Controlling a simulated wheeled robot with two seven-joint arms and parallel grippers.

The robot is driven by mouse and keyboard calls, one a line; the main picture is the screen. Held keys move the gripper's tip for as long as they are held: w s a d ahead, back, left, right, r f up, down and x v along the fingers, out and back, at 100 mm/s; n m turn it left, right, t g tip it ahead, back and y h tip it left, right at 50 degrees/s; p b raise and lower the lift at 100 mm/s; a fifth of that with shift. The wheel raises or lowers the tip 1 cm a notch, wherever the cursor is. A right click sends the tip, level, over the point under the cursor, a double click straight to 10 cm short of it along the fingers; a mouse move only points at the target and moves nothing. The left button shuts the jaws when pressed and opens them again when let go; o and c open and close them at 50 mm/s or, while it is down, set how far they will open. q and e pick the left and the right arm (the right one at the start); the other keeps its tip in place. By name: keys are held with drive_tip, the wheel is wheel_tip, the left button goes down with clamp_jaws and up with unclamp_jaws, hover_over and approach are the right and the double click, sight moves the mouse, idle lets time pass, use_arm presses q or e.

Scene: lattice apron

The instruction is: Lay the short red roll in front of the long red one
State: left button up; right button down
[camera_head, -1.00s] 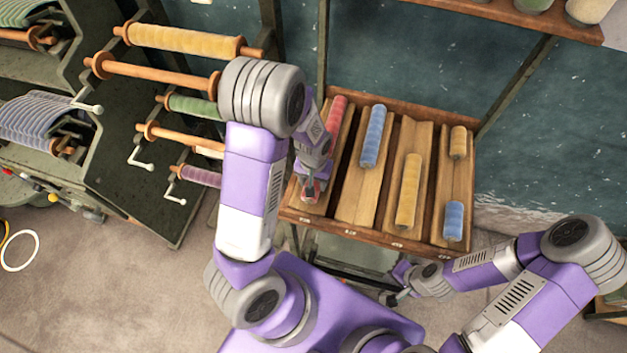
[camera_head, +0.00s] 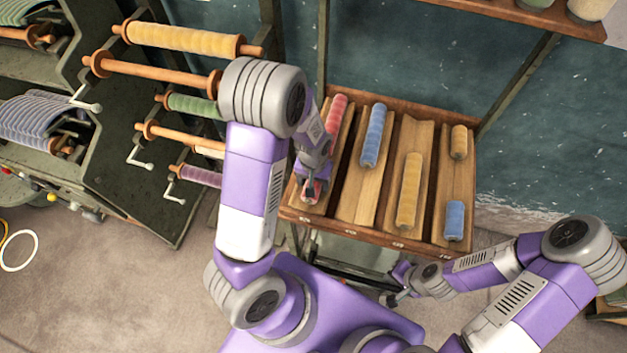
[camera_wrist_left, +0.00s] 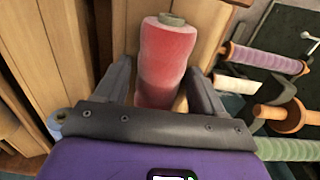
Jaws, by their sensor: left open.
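The long red roll (camera_head: 335,114) lies at the back of the leftmost trough of the wooden rack (camera_head: 290,213), partly hidden by my left arm. The short red roll (camera_head: 312,192) lies in front of it in the same trough, mostly covered by my left gripper (camera_head: 311,190). In the left wrist view, the short red roll (camera_wrist_left: 166,58) with its pale core end lies between the fingers of my left gripper (camera_wrist_left: 158,85). The fingers are open, one on each side, with narrow gaps. My right gripper (camera_head: 391,299) is low in front of the rack, away from the rolls; its fingers are too small to read.
Other troughs hold blue rolls (camera_head: 374,135) (camera_head: 455,221) and yellow rolls (camera_head: 409,190) (camera_head: 458,142). A stand with spindles (camera_head: 165,75) and cranks is close on the left of my left arm. A shelf (camera_head: 520,14) hangs above at the back.

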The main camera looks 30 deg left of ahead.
use_arm(q)
drive_tip(key=shift+r+p, duration=0.45)
wheel_tip(320, 180, up, 12)
drive_tip(key=p, duration=0.1)
use_arm(e)
wheel_tip(320, 180, up, 2)
drive_tip(key=shift+r, duration=0.15)
